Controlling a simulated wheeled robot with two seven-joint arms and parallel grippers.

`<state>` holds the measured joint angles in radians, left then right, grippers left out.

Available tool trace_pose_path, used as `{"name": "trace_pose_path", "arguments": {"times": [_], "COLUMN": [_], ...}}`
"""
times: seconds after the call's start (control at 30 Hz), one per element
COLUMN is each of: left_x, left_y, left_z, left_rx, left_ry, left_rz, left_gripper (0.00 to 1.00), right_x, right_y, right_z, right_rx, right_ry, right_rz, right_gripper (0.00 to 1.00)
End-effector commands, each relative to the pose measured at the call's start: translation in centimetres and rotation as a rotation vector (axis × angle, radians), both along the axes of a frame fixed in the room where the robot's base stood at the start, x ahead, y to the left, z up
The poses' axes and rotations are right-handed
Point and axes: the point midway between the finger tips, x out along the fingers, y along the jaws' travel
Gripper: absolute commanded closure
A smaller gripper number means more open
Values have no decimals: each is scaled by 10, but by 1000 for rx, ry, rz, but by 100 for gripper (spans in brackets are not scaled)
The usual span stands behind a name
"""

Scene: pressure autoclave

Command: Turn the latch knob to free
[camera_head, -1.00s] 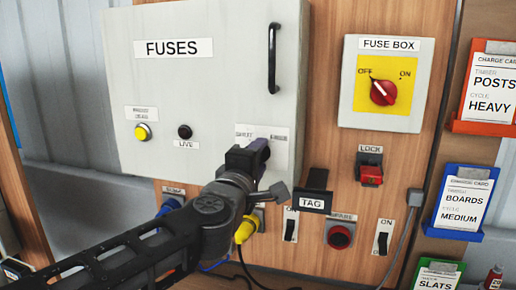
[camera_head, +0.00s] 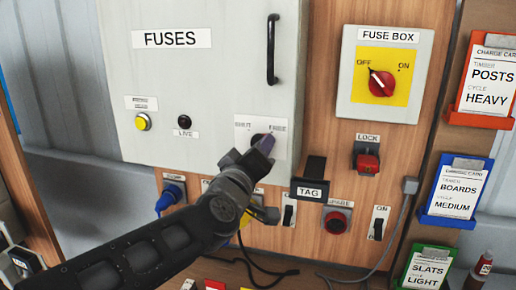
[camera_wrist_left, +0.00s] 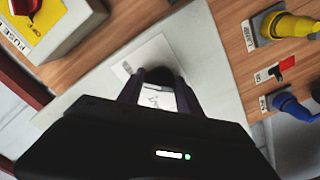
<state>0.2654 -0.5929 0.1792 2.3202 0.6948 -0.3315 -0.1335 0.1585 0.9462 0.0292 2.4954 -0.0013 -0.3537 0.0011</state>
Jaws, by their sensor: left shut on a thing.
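The latch knob (camera_wrist_left: 160,76) is a dark round knob on a white label plate (camera_head: 279,132) at the lower right of the grey FUSES door (camera_head: 215,75). My left gripper (camera_head: 262,147) is at the knob, its fingers closed on either side of it. In the left wrist view the fingers (camera_wrist_left: 158,92) show around the dark knob. The gripper hides most of the knob in the head view, and I cannot read its setting. The door looks closed. My right gripper is in neither view.
The FUSE BOX (camera_head: 381,78) with a red switch is to the right. Below it are a red LOCK part (camera_head: 367,162), a black TAG holder (camera_head: 311,180) and a red SPARE button (camera_head: 337,221). The door's black handle (camera_head: 271,49) is above the knob.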

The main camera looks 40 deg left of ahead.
Motion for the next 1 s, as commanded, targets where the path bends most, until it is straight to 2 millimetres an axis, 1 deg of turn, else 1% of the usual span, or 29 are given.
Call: {"name": "trace_pose_path", "arguments": {"times": [0.47,0.5,0.73,1.0], "left_x": [0,0,0,-1], "left_y": [0,0,0,0], "left_z": [-1,-1,0,0], "left_rx": [18,18,17,16], "left_ry": [9,9,7,6], "left_rz": [-1,-1,-1,0], "left_gripper": [99,56,37,36], "right_x": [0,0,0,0], "right_y": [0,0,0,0], "right_z": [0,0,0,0], "right_rx": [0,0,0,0], "right_ry": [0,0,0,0], "right_rz": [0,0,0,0], "right_gripper": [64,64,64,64]}}
